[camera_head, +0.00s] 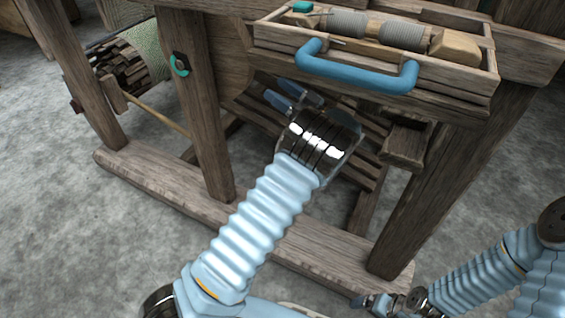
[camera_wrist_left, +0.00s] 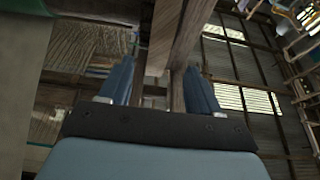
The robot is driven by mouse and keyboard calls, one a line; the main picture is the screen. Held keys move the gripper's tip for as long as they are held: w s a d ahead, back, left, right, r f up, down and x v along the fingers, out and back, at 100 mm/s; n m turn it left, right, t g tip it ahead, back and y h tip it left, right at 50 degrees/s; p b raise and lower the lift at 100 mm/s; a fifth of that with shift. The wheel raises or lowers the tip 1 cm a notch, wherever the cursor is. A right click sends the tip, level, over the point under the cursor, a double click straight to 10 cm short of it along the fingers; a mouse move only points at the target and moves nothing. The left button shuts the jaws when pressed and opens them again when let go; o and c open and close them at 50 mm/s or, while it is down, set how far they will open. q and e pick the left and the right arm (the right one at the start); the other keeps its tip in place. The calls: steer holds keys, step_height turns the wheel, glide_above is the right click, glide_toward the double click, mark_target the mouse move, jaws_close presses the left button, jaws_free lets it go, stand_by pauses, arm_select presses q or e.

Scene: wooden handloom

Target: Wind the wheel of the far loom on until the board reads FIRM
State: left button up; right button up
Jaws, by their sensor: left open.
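A wooden loom frame (camera_head: 205,110) stands in front of me. At its left end is a dark slatted wooden wheel (camera_head: 122,70) beside a roll of pale green woven cloth (camera_head: 150,50), with a thin wooden rod (camera_head: 158,112) near it. My left gripper (camera_head: 291,97) is open beneath the drawer, well to the right of the wheel. In the left wrist view its blue fingers (camera_wrist_left: 160,85) stand apart, with wooden beams (camera_wrist_left: 178,50) showing beyond and between them. My right gripper (camera_head: 366,301) is low at the bottom right, small and partly cut off. No board with a reading is visible.
An open wooden drawer (camera_head: 470,88) with a blue handle (camera_head: 355,72) juts out above my left gripper, holding grey spools (camera_head: 403,37). A teal ring (camera_head: 180,65) is on a post. The concrete floor (camera_head: 70,230) is clear at the left.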

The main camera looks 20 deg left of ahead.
arm_select(q)
steer(key=w+a+f+m+t+h+p, duration=0.1)
steer(key=w+f+m+t+h, duration=0.1)
steer(key=f+m+t+h, duration=0.25)
steer(key=w+a+f+m+t+h+p, duration=0.1)
steer(key=w+f+m+t+h, duration=0.1)
steer(key=f+m+t, duration=0.45)
steer(key=s+d+f+m+g+h+p, duration=0.1)
steer(key=s+d+f+h+p, duration=0.1)
steer(key=f+h, duration=0.6)
steer(key=shift+s+f+g, duration=0.4)
steer(key=shift+s+f, duration=0.25)
steer(key=shift+f, duration=2.7)
steer(key=s+d+f+m+g+h+p, duration=0.2)
steer(key=s+d+f+h, duration=0.3)
steer(key=s, duration=0.3)
steer(key=s+d+g+h, duration=0.2)
steer(key=s+d, duration=0.1)
steer(key=s, duration=0.4)
steer(key=s+d+f+m+g+h+p, duration=0.1)
steer(key=s+d+g+h, duration=0.1)
steer(key=s, duration=0.6)
steer(key=s+d+f+g+h, duration=0.1)
steer(key=s+d+g+h, duration=0.2)
steer(key=s+d, duration=0.3)
steer(key=shift+s+f+g+p, duration=0.25)
steer(key=shift+s+g+p, duration=0.2)
steer(key=shift+s, duration=0.3)
